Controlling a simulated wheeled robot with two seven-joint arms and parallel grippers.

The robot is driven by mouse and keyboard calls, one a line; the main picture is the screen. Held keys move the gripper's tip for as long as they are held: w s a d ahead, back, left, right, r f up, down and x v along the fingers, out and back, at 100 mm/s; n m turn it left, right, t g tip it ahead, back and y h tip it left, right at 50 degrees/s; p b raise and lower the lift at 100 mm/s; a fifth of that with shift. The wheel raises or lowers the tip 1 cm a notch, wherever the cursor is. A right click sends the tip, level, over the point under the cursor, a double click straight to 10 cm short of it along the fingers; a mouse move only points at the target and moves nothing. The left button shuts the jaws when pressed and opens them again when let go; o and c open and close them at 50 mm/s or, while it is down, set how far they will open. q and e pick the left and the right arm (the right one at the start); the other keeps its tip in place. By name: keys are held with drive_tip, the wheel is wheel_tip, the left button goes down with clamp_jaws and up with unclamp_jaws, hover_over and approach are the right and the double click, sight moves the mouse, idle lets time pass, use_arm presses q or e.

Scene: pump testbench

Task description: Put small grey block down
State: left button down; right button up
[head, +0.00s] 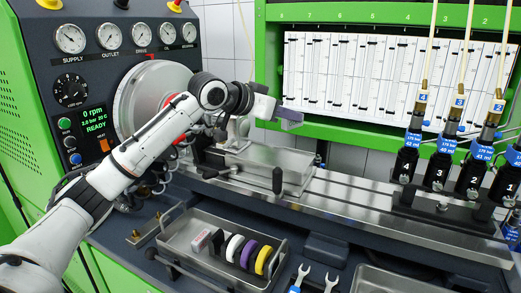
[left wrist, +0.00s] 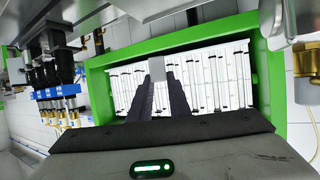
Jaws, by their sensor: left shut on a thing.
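My left gripper (head: 274,110) reaches in from the left and is held in the air above the metal bed of the bench, in front of the green-framed panel. It is shut on the small grey block (head: 290,115), which sticks out at the fingertips. In the left wrist view the grey block (left wrist: 157,69) shows between the tips of the two dark fingers, against the white panel. The block touches nothing else that I can see. My right gripper is not in view.
A metal tray (head: 174,240) in front holds a pale block and black, white, purple and yellow discs. A metal vise-like fixture (head: 265,163) sits on the rail (head: 345,195) below the gripper. Numbered black injectors (head: 437,165) stand at the right. A gauge panel (head: 110,37) stands at the left.

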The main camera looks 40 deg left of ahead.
use_arm(q)
drive_tip(key=f, duration=0.5)
drive_tip(key=shift+a+f, duration=0.1)
drive_tip(key=shift+a, duration=0.15)
drive_tip(key=shift+f+b, duration=0.3)
drive_tip(key=shift+f, duration=1.95)
drive_tip(key=c, duration=1.7)
unclamp_jaws()
drive_tip(key=shift+o, duration=0.2)
drive_tip(key=shift+r, duration=0.1)
